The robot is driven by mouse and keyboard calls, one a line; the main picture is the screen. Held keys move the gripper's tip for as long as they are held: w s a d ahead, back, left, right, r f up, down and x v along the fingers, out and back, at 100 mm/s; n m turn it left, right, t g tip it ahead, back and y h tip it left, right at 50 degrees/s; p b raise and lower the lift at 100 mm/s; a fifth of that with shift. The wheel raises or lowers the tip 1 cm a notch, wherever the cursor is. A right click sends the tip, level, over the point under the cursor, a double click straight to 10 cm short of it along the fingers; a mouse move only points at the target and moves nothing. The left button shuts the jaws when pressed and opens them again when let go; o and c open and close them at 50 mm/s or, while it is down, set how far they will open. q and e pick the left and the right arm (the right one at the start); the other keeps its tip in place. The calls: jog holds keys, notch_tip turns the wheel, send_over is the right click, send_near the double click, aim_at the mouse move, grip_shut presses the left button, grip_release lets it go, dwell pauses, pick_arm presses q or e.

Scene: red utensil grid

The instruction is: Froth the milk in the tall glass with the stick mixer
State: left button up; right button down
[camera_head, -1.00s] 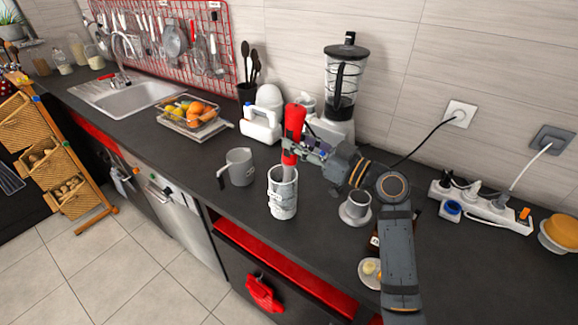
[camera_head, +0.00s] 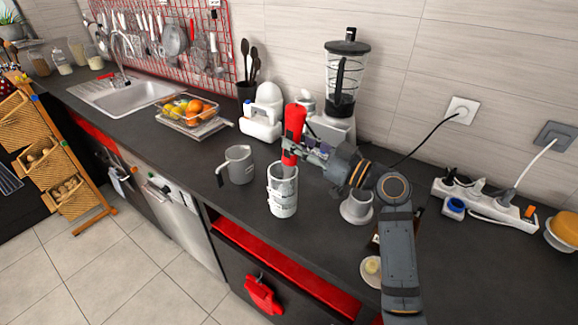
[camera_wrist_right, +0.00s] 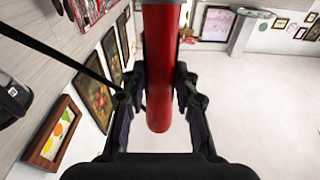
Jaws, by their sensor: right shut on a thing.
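My right gripper (camera_head: 296,150) is shut on the red stick mixer (camera_head: 294,120), which stands nearly upright. In the right wrist view, the mixer's red body (camera_wrist_right: 158,70) runs between the two fingers. The mixer's lower end is over or inside the mouth of the tall glass (camera_head: 283,197), which stands on the dark counter and looks whitish with dark marks. The glass wall and gripper hide the mixer's tip, so its depth and the milk are hard to tell. My left gripper is out of view.
A grey jug (camera_head: 239,166) stands left of the glass. A small metal cup (camera_head: 356,208) stands to its right, partly behind my arm. A blender (camera_head: 344,85) and white appliance (camera_head: 262,122) stand behind. A plate (camera_head: 371,285) lies near the front edge, beside my arm.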

dwell(0.4)
jog(key=shift+r+p, duration=0.4)
jog(key=shift+r, duration=0.6)
jog(key=shift+f, duration=0.15)
jog(key=shift+f+b, duration=0.8)
jog(key=shift+b, duration=0.35)
